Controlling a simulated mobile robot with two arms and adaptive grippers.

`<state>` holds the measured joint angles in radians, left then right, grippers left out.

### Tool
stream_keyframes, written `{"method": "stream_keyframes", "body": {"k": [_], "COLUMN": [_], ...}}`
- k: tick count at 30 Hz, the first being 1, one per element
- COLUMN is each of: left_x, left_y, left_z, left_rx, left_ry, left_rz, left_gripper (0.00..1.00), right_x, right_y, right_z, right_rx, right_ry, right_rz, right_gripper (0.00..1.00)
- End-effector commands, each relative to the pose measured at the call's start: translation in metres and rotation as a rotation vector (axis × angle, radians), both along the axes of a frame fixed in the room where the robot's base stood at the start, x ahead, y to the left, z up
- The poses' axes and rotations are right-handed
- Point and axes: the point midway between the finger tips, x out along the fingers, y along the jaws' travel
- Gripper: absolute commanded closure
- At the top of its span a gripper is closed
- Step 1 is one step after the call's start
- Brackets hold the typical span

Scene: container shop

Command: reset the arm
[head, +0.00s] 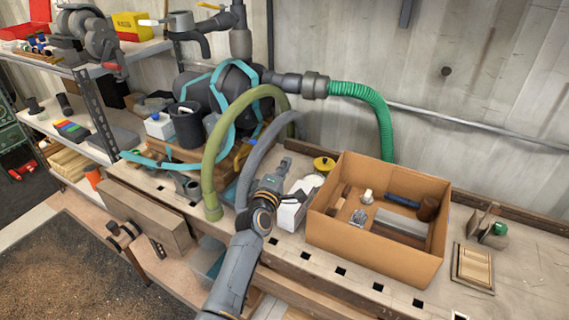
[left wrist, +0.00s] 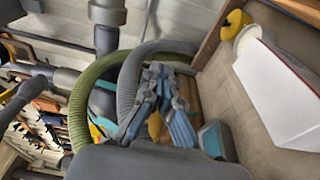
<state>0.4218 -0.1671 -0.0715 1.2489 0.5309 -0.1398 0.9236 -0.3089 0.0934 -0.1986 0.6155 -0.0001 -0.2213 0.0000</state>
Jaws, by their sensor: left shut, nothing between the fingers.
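My left arm (head: 235,275) rises from the bottom of the head view over the front of the workbench (head: 540,255). My left gripper (head: 284,164) is shut and empty, between the grey hose and the white box (head: 290,214). In the left wrist view the closed fingers (left wrist: 160,92) show in front of the hoses, with the white box (left wrist: 275,90) to their right. My right gripper is in neither view.
An open cardboard box (head: 375,238) with several tools stands right of the gripper. A green hose (head: 222,140) and a grey hose (head: 262,150) loop close on its left. Shelves (head: 75,125) stand at left.

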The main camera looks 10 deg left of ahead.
Motion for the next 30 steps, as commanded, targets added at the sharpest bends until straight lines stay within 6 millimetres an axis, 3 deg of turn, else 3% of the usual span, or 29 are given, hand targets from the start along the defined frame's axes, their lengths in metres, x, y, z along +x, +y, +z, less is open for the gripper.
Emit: {"method": "stream_keyframes", "body": {"k": [10,14,17,21,24,27,30], "left_x": [-0.004,-0.031,-0.077,-0.163,-0.231,-0.288,-0.331], "left_y": [0.002,0.006,0.014,0.031,0.048,0.064,0.077], "left_z": [-0.006,-0.033,-0.069,-0.118,-0.143,-0.155,-0.159], "left_rx": [0.02,0.159,0.368,0.711,0.938,1.111,1.226], "left_ry": [0.01,0.065,0.145,0.284,0.386,0.469,0.529], "left_rz": [-0.006,-0.052,-0.13,-0.282,-0.406,-0.52,-0.61], "left_gripper": [1.0,1.0,1.0,1.0,1.0,1.0,1.0], "right_x": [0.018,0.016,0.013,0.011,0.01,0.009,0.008], "right_y": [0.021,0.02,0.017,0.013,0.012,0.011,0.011], "right_z": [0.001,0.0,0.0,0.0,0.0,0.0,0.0], "right_rx": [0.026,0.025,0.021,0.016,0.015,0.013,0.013], "right_ry": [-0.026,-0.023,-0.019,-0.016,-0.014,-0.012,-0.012], "right_rz": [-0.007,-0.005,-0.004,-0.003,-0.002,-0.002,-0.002], "right_gripper": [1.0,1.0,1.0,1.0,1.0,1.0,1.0]}}
